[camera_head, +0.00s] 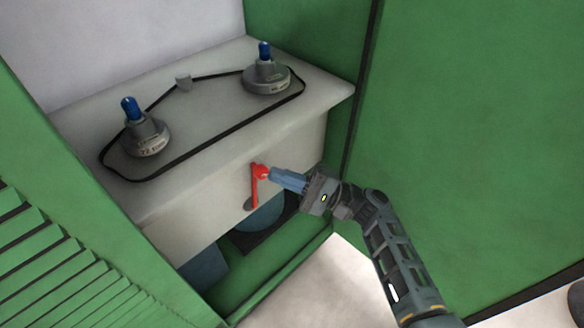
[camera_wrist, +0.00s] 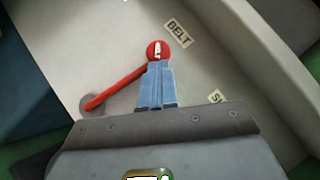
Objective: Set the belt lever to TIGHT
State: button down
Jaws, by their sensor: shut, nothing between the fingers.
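The red belt lever (camera_head: 254,186) is on the front face of the pale machine block. In the head view it runs from a grey pivot at its lower end up to a red knob (camera_head: 261,171). In the wrist view the lever (camera_wrist: 115,87) slants from the pivot at left up to the knob (camera_wrist: 158,49). My gripper (camera_head: 273,174) is shut, its blue fingertips (camera_wrist: 157,68) right at the knob, seemingly touching it. A "BELT" label (camera_wrist: 179,33) is beside the knob. A second label (camera_wrist: 216,97) is partly hidden; no TIGHT marking is readable.
A black belt (camera_head: 215,130) loops around two grey pulleys with blue tops, at left (camera_head: 146,138) and right (camera_head: 267,78), on the block's top (camera_head: 110,103). Green panels (camera_head: 455,140) stand at both sides. A dark opening with a blue round part (camera_head: 262,220) lies below the lever.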

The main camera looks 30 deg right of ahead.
jog(key=s+a+n+g+h+p, duration=0.2)
jog(key=a+n+g+h+p, duration=0.2)
jog(key=a+n, duration=0.3)
jog(key=shift+s+a+r+p, duration=0.15)
jog(key=shift+s+a+p, duration=0.25)
jog(key=shift+a+p, duration=0.3)
jog(key=shift+a+n, duration=0.2)
jog(key=shift+n, duration=0.1)
